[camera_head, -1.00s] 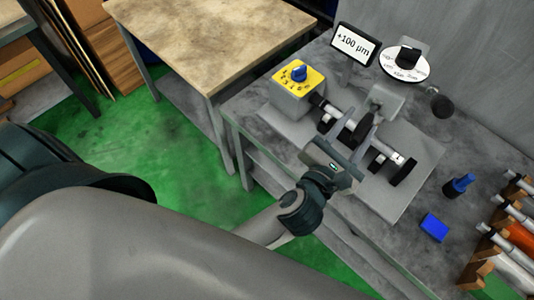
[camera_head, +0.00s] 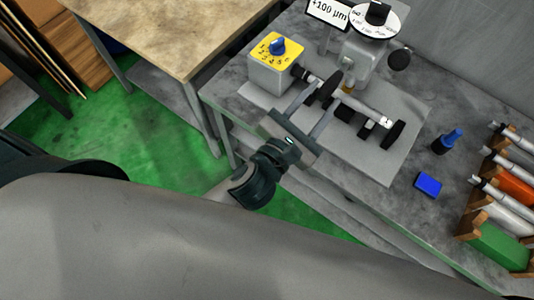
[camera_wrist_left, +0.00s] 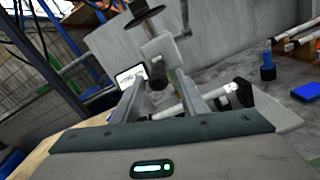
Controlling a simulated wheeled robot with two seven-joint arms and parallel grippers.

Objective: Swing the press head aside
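The press head (camera_head: 362,62) looks to be the grey block on the upright post behind the workpiece bar, under the white dial. In the left wrist view a grey block (camera_wrist_left: 160,48) with a black knob (camera_wrist_left: 158,76) appears between the fingers; I cannot tell its exact distance. My left gripper (camera_head: 324,98) is open, over the front of the grinder, its fingers pointing toward the bar and head. In the left wrist view its two fingers (camera_wrist_left: 158,90) are spread with nothing held. Contact is not visible. My right gripper is out of view.
A yellow-topped control box (camera_head: 268,70) stands left of the bar (camera_head: 358,105). A black ball knob (camera_head: 400,60) is right of the head. A blue bottle (camera_head: 446,142), blue block (camera_head: 428,184) and rack of rollers (camera_head: 510,190) lie right. A wooden table (camera_head: 160,30) is left.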

